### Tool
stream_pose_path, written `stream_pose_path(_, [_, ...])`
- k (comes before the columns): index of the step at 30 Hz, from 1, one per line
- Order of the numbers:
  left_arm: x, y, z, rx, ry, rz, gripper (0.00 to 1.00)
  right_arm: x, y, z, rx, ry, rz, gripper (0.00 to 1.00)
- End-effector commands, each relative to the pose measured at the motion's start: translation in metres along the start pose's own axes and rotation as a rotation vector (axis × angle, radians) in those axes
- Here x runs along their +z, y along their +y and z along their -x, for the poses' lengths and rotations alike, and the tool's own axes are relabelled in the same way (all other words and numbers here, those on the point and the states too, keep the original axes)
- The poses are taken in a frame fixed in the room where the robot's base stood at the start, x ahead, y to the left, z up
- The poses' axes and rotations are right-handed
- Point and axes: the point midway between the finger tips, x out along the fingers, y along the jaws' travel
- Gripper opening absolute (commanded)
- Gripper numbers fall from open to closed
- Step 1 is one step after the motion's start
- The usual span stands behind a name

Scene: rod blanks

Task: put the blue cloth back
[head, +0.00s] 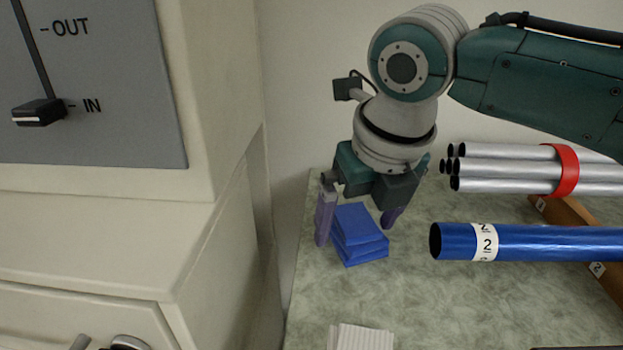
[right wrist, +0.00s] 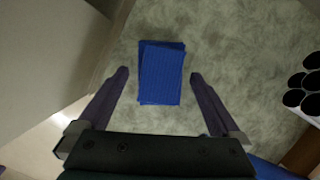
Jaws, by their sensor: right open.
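The blue cloth (head: 359,238) is a folded stack lying on the green-grey mottled table top at its left side. It also shows in the right wrist view (right wrist: 161,73), between and beyond the fingertips. My right gripper (head: 358,222) is open and empty. Its purple fingers stand apart on either side of the cloth, and in the right wrist view they show a gap on both sides of it. Whether the fingertips reach down to table height I cannot tell. My left gripper is not in view.
A blue tube (head: 540,243) marked 2 and a bundle of silver tubes (head: 510,171) with a red band lie at the right on a wooden rack (head: 558,212). A white ribbed cloth (head: 360,338) lies at the front. A cream machine (head: 85,235) stands close on the left.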

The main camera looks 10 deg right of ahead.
Motion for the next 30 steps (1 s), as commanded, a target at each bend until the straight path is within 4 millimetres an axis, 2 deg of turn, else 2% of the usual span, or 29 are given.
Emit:
stream_pose_path(5, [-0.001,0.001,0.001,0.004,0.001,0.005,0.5,0.001,0.0,0.002,0.0,-0.001,0.0,1.0])
stream_pose_path(8, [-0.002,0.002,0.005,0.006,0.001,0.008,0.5,0.002,0.0,0.011,0.0,-0.001,0.001,1.0])
stream_pose_path(21, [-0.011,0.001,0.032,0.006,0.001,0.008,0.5,0.003,0.0,0.102,0.0,-0.003,0.001,1.0])
stream_pose_path(25, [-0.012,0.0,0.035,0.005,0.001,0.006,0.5,0.002,0.0,0.117,0.0,-0.001,0.0,1.0])
stream_pose_path(30, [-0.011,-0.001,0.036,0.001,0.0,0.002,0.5,0.001,0.0,0.123,0.001,0.0,0.0,1.0])
